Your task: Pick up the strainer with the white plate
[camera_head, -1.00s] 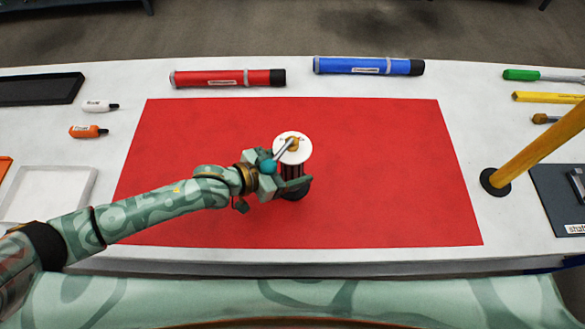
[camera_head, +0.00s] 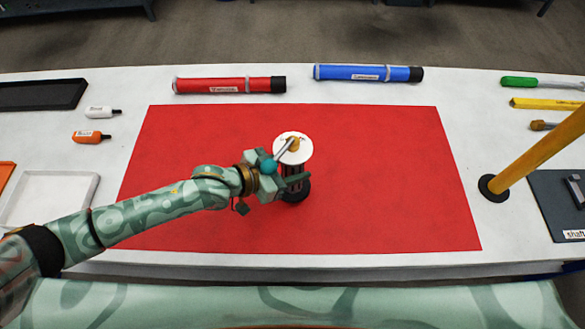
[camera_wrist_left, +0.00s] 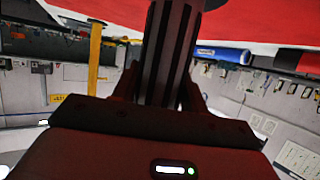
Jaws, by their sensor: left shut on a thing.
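The strainer has a round white plate (camera_head: 293,148) on top with a brass-coloured fitting and a grey rod at its middle. Below the plate is a dark slotted body (camera_head: 292,184) with a black round end, over the red mat (camera_head: 390,170). My left gripper (camera_head: 287,176) is shut on this slotted body, one finger on each side. The slotted body (camera_wrist_left: 165,55) also stands between the fingers in the left wrist view, its black end at the top edge. I cannot tell whether the black end touches the mat. My right gripper is not in view.
A red tube (camera_head: 229,85) and a blue tube (camera_head: 368,73) lie behind the mat. A yellow pole (camera_head: 540,152) rises at the right. Small bottles and a white tray (camera_head: 94,198) are at the left. The mat around the strainer is clear.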

